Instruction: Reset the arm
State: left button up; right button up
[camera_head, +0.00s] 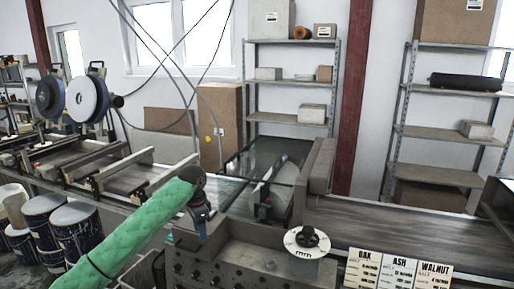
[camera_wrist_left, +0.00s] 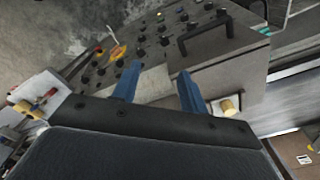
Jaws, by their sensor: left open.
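My left arm, in a green sleeve, comes in from the lower left of the head view. My left gripper (camera_head: 203,220) points down over the left end of the control cabinet. In the left wrist view its two blue fingers (camera_wrist_left: 158,76) are apart, with nothing between them. Beyond them is the control cabinet (camera_wrist_left: 222,62) with several knobs and a dark handle. I cannot tell whether the fingertips touch it. My right gripper is in neither view.
The control cabinet (camera_head: 250,268) stands in front of the conveyor (camera_head: 395,222). A white round dial with a black knob (camera_head: 308,242) is at its right end. A sign board (camera_head: 397,269) reads OAK, ASH, WALNUT. Paint drums (camera_head: 78,232) stand at left; shelves are behind.

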pick_arm(q)
jog(key=s+d+f+n+t+h, duration=0.15)
jog(key=s+d+f, duration=0.25)
jog(key=s+f, duration=0.7)
jog(key=s+d+f+n+h, duration=0.15)
jog(key=s+d+f, duration=0.25)
jog(key=s+f, duration=0.65)
jog(key=s+a+f+n+t+y, duration=0.1)
jog(key=s+a+n+y, duration=0.3)
jog(key=s, duration=1)
jog(key=s+a+n+t+h, duration=0.1)
jog(key=s+a+n, duration=0.35)
jog(key=s, duration=0.95)
notch_tip(320, 180, down, 29)
jog(key=w+m+g+b, duration=0.1)
jog(key=w+m+b, duration=0.1)
jog(key=b, duration=0.1)
jog(key=s+f, duration=0.4)
jog(key=f, duration=0.8)
jog(key=s+f+b, duration=0.1)
jog(key=s+f, duration=0.3)
jog(key=f, duration=0.8)
jog(key=shift+d+g, duration=0.15)
jog(key=shift+g, duration=0.3)
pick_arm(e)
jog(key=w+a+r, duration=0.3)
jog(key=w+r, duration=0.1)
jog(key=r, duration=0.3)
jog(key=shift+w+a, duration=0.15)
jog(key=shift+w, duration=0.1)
